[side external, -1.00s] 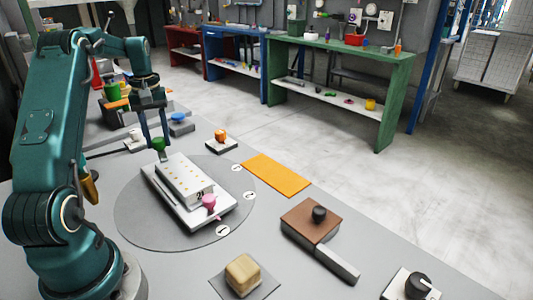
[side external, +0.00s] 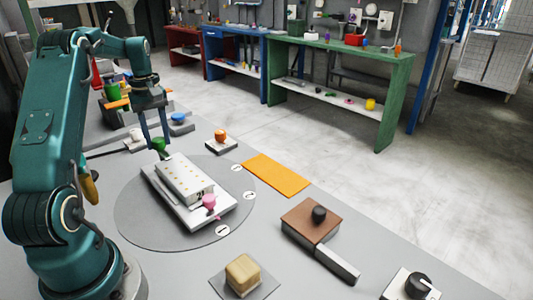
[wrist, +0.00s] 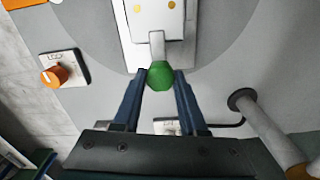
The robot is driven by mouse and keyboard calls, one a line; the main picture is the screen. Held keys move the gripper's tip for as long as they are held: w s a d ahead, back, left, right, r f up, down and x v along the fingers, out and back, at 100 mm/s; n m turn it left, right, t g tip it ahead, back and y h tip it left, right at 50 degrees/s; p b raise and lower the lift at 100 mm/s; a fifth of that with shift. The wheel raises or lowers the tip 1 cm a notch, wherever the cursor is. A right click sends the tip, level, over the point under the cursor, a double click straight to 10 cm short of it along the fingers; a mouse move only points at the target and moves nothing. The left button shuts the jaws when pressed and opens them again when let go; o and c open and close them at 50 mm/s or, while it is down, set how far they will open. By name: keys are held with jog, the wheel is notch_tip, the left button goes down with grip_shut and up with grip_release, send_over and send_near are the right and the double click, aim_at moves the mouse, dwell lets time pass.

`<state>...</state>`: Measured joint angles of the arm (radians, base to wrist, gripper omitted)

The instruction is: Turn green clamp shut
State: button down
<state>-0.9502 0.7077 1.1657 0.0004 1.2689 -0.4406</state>
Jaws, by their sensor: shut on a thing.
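The green clamp (side external: 158,144) is a green knob on a grey bar at the far end of a white fixture (side external: 190,192) on a round grey plate. In the wrist view the green knob (wrist: 162,76) sits between the two blue fingers of my gripper (wrist: 160,84), and its bar runs straight up over the white block. My gripper (side external: 156,142) reaches down from above and is shut on the green knob. A pink knob (side external: 209,201) stands at the near end of the fixture.
An orange knob on a white base (side external: 221,136) and a blue knob (side external: 178,118) stand near the plate. An orange mat (side external: 276,175), a brown block with a black knob (side external: 311,220) and a tan foam block (side external: 243,272) lie to the right and front.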

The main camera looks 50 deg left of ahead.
aim_at(158, 138)
jog(key=shift+c, duration=2.2)
grip_release()
jog(key=shift+r, duration=2.6)
jog(key=shift+w, duration=0.1)
